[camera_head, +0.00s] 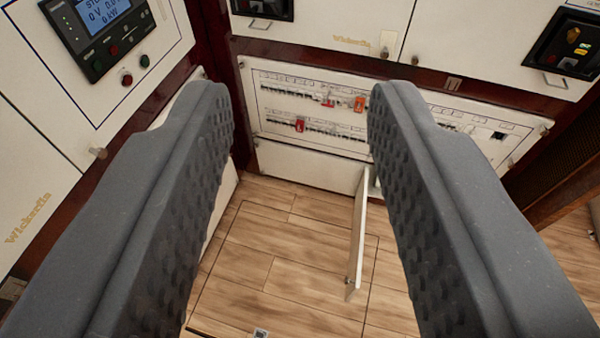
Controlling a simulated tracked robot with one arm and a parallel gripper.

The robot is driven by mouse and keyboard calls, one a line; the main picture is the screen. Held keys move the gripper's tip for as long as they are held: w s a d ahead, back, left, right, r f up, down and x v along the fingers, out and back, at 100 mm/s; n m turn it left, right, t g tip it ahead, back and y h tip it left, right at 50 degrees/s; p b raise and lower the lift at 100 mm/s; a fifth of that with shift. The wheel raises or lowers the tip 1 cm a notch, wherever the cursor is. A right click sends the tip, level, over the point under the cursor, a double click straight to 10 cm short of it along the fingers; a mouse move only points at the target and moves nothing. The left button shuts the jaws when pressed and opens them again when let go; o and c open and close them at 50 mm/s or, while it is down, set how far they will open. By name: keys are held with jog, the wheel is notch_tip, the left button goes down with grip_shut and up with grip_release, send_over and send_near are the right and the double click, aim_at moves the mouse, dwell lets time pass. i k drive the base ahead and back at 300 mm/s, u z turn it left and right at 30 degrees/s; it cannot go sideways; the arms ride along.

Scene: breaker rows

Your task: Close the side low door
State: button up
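My gripper (300,108) is open, its two grey textured fingers wide apart and nothing between them in contact. A small white low door (357,240) stands open below the breaker panel, edge-on, jutting out over the wooden floor. It shows in the gap between my fingers, nearer the right finger and beyond the fingertips. A small knob (348,282) is near its lower free end. Its hinge side meets the low white front beside the right finger, which hides part of that area. I cannot tell if this is the door the task calls side.
Breaker rows with red and orange switches (315,110) fill the back panel. A control panel with a lit screen (103,12) is on the left cabinet. White cabinet doors (320,35) are above the breakers. Wooden floor (270,270) is clear left of the open door.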

aim_at(352, 280)
jog(key=z, duration=0.1)
jog(key=i, duration=0.9)
jog(key=u, duration=0.1)
